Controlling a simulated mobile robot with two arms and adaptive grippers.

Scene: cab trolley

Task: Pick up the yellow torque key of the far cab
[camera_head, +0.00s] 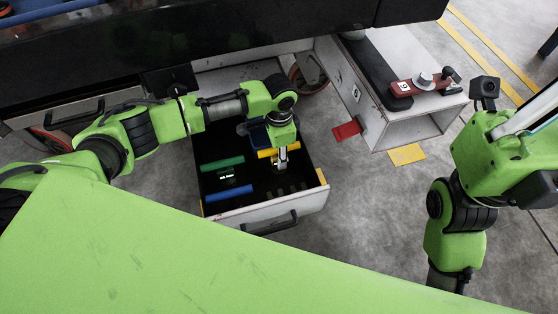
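An open drawer (272,209) with a dark inside and a light front stands below the dark bench. A yellow bar (265,153), which looks like the yellow torque key, lies toward the back right of the drawer. My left gripper (281,162) points down into the drawer at this bar and covers part of it. The fingers are too small and hidden to tell whether they are open or touch it. A green bar (222,164) and a blue bar (228,193) lie at the drawer's left. My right arm is at the right; its gripper is not in view.
The drawer's front has a dark handle (268,222). A white cabinet (398,129) stands right of the drawer, with a red tool (420,86) on top. A red piece (347,130) sticks out beside it. The dark bench (200,35) overhangs the back. Grey floor is clear between drawer and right arm.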

